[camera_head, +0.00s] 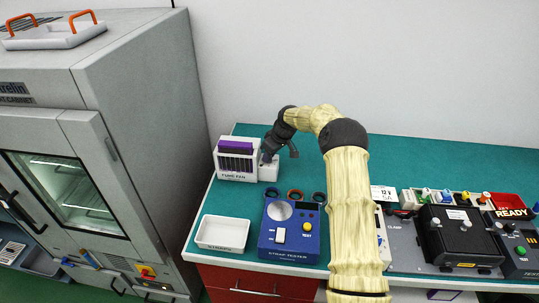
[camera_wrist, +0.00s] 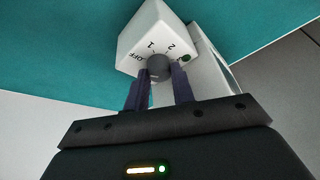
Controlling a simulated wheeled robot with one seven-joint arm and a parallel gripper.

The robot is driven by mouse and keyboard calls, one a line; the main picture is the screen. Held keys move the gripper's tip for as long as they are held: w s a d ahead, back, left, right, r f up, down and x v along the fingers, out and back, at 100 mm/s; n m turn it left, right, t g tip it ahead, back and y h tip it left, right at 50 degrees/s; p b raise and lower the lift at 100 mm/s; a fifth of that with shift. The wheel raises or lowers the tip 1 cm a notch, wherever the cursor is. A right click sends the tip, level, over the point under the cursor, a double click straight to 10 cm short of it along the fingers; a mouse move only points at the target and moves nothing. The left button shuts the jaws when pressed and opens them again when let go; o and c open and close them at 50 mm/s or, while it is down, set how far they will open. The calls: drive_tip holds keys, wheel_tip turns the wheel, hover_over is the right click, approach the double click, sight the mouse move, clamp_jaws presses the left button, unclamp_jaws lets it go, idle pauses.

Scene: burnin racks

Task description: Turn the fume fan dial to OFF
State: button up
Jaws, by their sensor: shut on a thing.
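The fume fan unit (camera_head: 237,160) is a white box with a dark grille and a purple top, at the back left of the green bench. A small white control box (camera_head: 268,171) adjoins its right side. In the wrist view the control box (camera_wrist: 160,28) shows the marks OFF, 1 and 2 and a green dot near the 2. The grey round dial (camera_wrist: 159,67) sits on this face. My gripper (camera_wrist: 160,78) is shut on the dial, a dark finger at each side. The dial's pointer is hidden, so its setting cannot be read. In the head view my wrist hides the dial.
A white tray (camera_head: 221,233) and a blue strap tester (camera_head: 290,232) stand in front on the bench. Black devices (camera_head: 460,238) stand at the right. A grey cabinet (camera_head: 100,150) stands left of the bench.

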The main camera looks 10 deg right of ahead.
drive_tip(key=o, duration=0.7)
drive_tip(key=b+v, duration=0.2)
drive_tip(key=v, duration=1.5)
drive_tip(key=shift+r, duration=0.15)
drive_tip(key=shift+s, duration=0.2)
